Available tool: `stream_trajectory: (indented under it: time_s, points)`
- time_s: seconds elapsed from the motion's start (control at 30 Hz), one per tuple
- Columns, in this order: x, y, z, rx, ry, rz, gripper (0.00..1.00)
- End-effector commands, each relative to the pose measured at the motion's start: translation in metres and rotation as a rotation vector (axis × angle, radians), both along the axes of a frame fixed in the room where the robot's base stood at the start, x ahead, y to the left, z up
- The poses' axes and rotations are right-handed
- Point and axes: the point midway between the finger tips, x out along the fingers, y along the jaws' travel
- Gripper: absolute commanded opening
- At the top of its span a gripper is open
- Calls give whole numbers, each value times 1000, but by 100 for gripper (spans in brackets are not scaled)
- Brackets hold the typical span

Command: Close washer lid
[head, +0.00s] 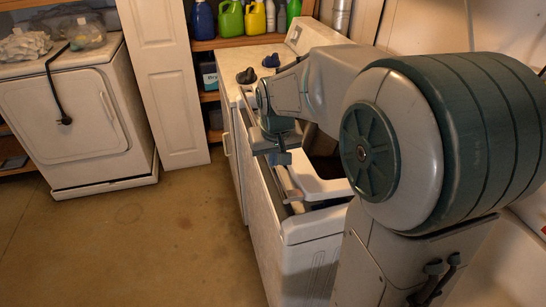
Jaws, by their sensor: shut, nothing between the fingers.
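The white top-loading washer (312,226) stands in the middle, below my arm. Its top is open: a dark opening (325,165) and a pale inner rim (318,188) show. My arm covers much of the washer's back and right side, and I cannot clearly make out the lid. My gripper (284,158) is shut and empty, above the front left part of the washer's top. I cannot tell whether it touches anything.
Another white machine (232,112) stands behind the washer, with dark items (247,76) on top. Shelves with detergent bottles (230,19) are at the back. A white front-door appliance (72,120) stands at left, beside a white panel door (165,80). The brown floor (150,240) between is clear.

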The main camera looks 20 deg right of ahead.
Motion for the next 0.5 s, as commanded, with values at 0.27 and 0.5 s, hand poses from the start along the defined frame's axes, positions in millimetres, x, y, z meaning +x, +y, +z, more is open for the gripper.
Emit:
stream_trajectory:
  time_s: [0.27,0.5]
  points:
    - [0,-1,-3,0,-1,-1,0]
    - [0,0,-8,0,0,-1,0]
